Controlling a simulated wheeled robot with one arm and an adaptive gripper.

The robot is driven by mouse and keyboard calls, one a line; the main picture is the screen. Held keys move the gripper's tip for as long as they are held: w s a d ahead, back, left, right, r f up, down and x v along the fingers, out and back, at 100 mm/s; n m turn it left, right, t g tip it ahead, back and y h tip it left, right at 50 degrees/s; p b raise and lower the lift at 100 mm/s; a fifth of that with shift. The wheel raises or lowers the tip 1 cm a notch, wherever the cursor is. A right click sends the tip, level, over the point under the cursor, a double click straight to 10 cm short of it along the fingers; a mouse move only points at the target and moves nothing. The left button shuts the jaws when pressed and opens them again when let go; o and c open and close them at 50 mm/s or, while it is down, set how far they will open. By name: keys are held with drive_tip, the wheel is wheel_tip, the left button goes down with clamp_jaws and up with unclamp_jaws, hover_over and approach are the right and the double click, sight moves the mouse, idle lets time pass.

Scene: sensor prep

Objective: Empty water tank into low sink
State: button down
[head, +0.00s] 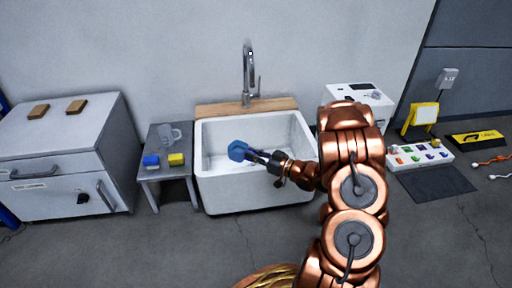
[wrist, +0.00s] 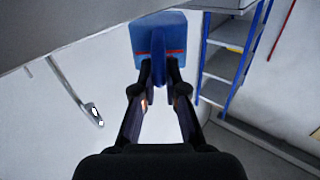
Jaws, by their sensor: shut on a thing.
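A blue water tank (head: 238,150) is held over the white low sink (head: 206,178). It also shows in the wrist view (wrist: 175,38), with a red line across it and a blue handle between my fingers. My gripper (head: 254,155) is shut on the tank's handle; its dark fingers (wrist: 158,85) close on it in the wrist view. The tank looks tilted in the wrist view. Whether water is inside or pouring out cannot be told.
A chrome faucet (head: 250,75) rises behind the sink from a wooden ledge (head: 222,109). A small grey table (head: 154,173) with a clear jug, blue block and yellow sponge stands left. A white cabinet (head: 60,205) is farther left. A white machine (head: 340,93) stands right.

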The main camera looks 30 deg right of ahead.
drive_tip(key=shift+s+a+f, duration=0.15)
drive_tip(key=shift+s+f, duration=0.25)
drive_tip(key=shift+s, duration=0.1)
drive_tip(key=shift+r, duration=0.15)
drive_tip(key=shift+w+d+r+p, duration=0.15)
drive_tip(key=shift+d+p, duration=0.15)
drive_tip(key=shift+p, duration=0.3)
drive_tip(key=shift+w+d+r+m+p, duration=0.15)
drive_tip(key=shift+d+m+p, duration=0.15)
drive_tip(key=shift+m+p, duration=0.2)
drive_tip(key=shift+w+d+r+m+p, duration=0.1)
drive_tip(key=shift+d+m+p, duration=0.15)
drive_tip(key=shift+m+p, duration=0.2)
drive_tip(key=shift+w+d+f+m+p, duration=0.1)
drive_tip(key=shift+w+d+m+p, duration=0.25)
drive_tip(key=shift+d+m+p, duration=0.3)
drive_tip(key=shift+w+d+f+m+p, duration=0.1)
drive_tip(key=shift+w+d+m+p, duration=0.35)
drive_tip(key=shift+d+m, duration=0.45)
drive_tip(key=shift+w+d+f+m+p, duration=0.1)
drive_tip(key=shift+w+d+m+p, duration=0.15)
drive_tip(key=shift+d+m+p, duration=0.5)
drive_tip(key=shift+w+r+m, duration=0.15)
drive_tip(key=shift+r+m, duration=0.1)
drive_tip(key=shift+m, duration=0.5)
